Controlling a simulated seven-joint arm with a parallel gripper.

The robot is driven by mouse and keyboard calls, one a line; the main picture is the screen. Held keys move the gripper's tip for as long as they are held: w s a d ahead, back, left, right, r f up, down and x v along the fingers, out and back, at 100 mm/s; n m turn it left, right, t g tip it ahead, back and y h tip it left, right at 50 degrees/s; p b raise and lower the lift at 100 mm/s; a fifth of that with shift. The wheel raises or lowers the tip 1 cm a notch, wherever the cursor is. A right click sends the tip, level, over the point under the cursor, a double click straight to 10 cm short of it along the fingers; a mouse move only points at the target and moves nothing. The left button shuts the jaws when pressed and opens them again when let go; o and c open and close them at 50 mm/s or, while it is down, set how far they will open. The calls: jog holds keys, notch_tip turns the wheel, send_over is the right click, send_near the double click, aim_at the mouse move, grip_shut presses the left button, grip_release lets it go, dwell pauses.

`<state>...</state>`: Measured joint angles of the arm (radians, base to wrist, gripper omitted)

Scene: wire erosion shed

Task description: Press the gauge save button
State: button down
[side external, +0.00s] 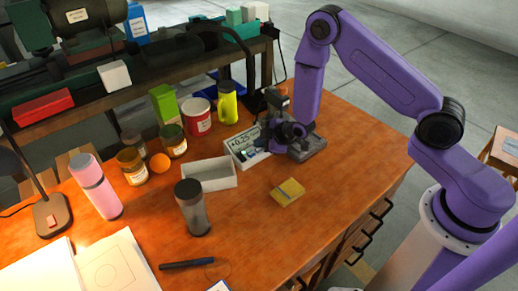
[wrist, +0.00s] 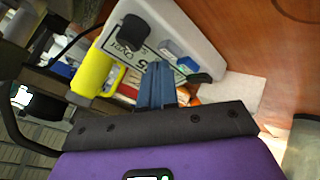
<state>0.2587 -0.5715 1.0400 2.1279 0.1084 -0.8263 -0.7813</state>
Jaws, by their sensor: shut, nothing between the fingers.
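The gauge (side external: 243,151) is a pale box with a display reading about +0.25, standing near the back right of the table. In the wrist view its light face (wrist: 178,22) is tilted, with a dark round knob, a grey button (wrist: 169,49) and a blue button (wrist: 188,65). I cannot read which is the save button. My gripper (side external: 279,143) is shut and empty, low beside the gauge's right end. In the wrist view its blue fingers (wrist: 157,66) overlap the face's lower edge, close to the buttons. I cannot tell whether they touch, and they hide part of the display.
A dark stand (side external: 304,148) is right beside the gauge. A yellow bottle (side external: 228,103) and a red tin (side external: 198,118) stand behind. The table's front right is clear.

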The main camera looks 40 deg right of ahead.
aim_at(261, 150)
jog(key=shift+f, duration=0.35)
dwell(0.5)
dwell(0.3)
jog(key=shift+r, duration=0.8)
jog(key=shift+r, duration=2.5)
